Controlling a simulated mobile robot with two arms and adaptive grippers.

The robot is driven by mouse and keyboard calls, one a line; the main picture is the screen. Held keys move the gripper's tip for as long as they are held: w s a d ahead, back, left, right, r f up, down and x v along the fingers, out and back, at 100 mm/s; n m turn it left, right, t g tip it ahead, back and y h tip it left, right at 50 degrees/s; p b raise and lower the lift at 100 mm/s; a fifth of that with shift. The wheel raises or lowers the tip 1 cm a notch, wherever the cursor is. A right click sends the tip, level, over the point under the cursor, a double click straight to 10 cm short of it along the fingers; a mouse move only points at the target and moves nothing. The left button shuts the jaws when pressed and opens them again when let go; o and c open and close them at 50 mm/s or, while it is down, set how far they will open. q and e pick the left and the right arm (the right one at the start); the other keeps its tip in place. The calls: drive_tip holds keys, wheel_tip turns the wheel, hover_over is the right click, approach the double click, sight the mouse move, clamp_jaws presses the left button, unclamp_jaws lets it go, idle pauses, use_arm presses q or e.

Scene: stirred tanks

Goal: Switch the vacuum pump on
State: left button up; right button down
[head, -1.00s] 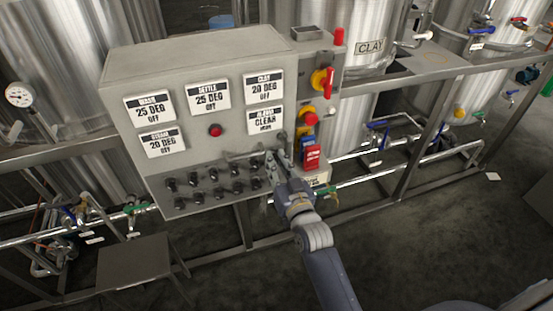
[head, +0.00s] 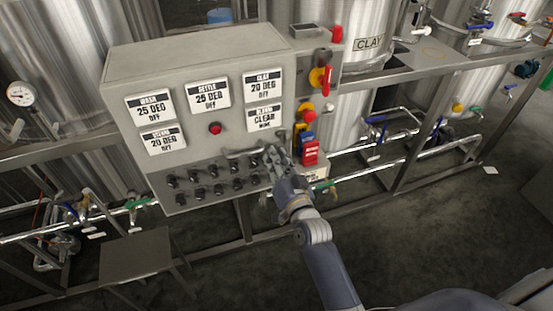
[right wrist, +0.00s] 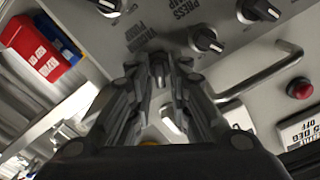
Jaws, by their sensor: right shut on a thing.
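The grey control panel (head: 225,130) carries rows of black rotary knobs low on its front. My right gripper (head: 277,156) reaches the panel's lower right part. In the right wrist view, the gripper (right wrist: 161,68) is shut on a knob (right wrist: 159,76) beside the upside-down "vacuum pump" label (right wrist: 150,38). The fingers hide most of this knob, so its pointing direction cannot be told. My left gripper is not in view.
A metal bar handle (right wrist: 268,76) stands out close to the gripper; a round red button (right wrist: 300,89) lies beyond it. Red (right wrist: 35,50) and blue tags hang at the panel's side. Other knobs (right wrist: 206,40) sit close by. Steel tanks stand behind.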

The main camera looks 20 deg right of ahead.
drive_tip(key=c, duration=1.7)
unclamp_jaws()
drive_tip(key=s, duration=1.2)
drive_tip(key=shift+d, duration=0.2)
